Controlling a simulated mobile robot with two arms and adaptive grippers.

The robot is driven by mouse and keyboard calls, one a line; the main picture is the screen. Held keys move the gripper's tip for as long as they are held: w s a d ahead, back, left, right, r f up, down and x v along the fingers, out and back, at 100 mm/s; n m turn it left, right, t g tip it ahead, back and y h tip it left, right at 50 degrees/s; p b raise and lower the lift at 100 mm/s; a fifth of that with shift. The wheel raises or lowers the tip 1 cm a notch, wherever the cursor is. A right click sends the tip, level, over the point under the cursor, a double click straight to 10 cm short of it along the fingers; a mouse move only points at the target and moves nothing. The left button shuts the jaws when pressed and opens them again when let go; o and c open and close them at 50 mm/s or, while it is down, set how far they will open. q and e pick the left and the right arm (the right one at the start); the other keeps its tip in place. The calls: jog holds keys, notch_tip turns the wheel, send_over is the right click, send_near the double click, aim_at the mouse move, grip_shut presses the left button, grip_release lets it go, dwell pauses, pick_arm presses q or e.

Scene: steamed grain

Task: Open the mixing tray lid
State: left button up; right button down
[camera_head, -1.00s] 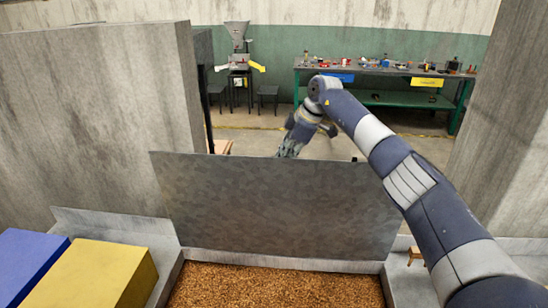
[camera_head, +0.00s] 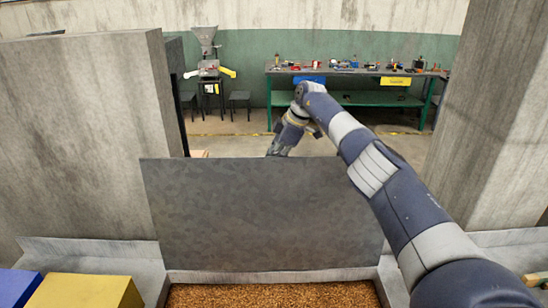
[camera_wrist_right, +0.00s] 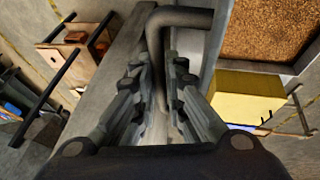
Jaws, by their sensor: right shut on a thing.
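The mixing tray lid (camera_head: 260,215) is a flat grey metal panel standing steeply raised at the far side of the tray in the head view. Brown grain (camera_head: 275,295) fills the tray in front of it and shows in the wrist view (camera_wrist_right: 265,30). My right arm reaches over the lid, and my right gripper (camera_head: 280,149) is behind its top edge, its tips hidden by the lid. In the right wrist view, my right gripper (camera_wrist_right: 160,75) is shut on the lid's dark bent bar handle (camera_wrist_right: 185,17). My left gripper is not in view.
A yellow block (camera_head: 85,292) and a blue block (camera_head: 18,286) lie at lower left. Concrete walls stand left (camera_head: 85,120) and right (camera_head: 490,120). A workbench (camera_head: 350,72) with tools and a hopper machine (camera_head: 206,60) stand farther back across open floor.

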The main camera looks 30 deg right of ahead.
jog(key=shift+s+a+f, duration=0.1)
jog(key=shift+s+f, duration=0.15)
jog(key=shift+f, duration=0.4)
jog(key=c, duration=1.9)
grip_release()
jog(key=shift+o, duration=1.2)
jog(key=shift+w, duration=0.55)
jog(key=shift+s+r, duration=0.2)
jog(key=shift+r, duration=0.05)
jog(key=v, duration=1.1)
jog(key=shift+r, duration=0.35)
jog(key=shift+d, duration=0.2)
